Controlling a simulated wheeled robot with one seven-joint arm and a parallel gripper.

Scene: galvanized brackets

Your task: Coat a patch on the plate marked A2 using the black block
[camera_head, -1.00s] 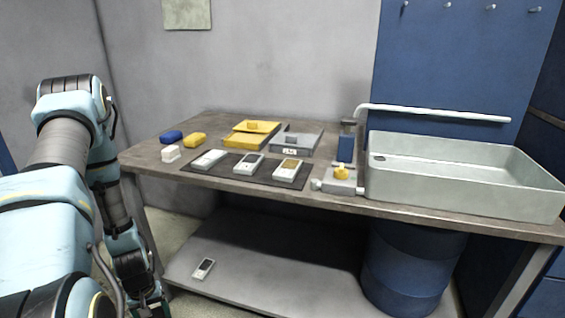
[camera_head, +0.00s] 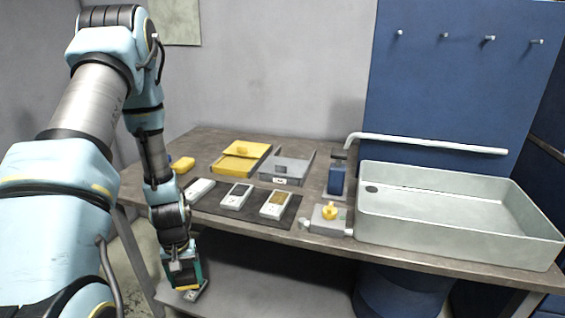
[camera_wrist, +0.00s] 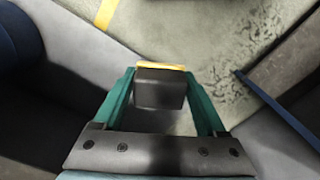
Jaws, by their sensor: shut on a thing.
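My gripper (camera_wrist: 158,88) is shut on the black block (camera_wrist: 160,92), which shows a yellow strip along its far edge in the wrist view. In the head view my gripper (camera_head: 184,277) hangs low in front of the table's front edge, above the lower shelf. Three pale plates (camera_head: 199,190) (camera_head: 236,196) (camera_head: 277,203) lie in a row on a dark mat; the right one has a tan face. Another pale plate (camera_head: 194,295) lies on the lower shelf, just below my gripper and partly hidden by it. I cannot read any plate's marking.
Yellow (camera_head: 240,158) and grey (camera_head: 287,166) trays stand behind the mat. A grey fixture with a yellow knob (camera_head: 330,212), a blue block (camera_head: 336,180) and a large sink (camera_head: 455,225) are to the right. The table edge overhangs the shelf (camera_head: 250,285).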

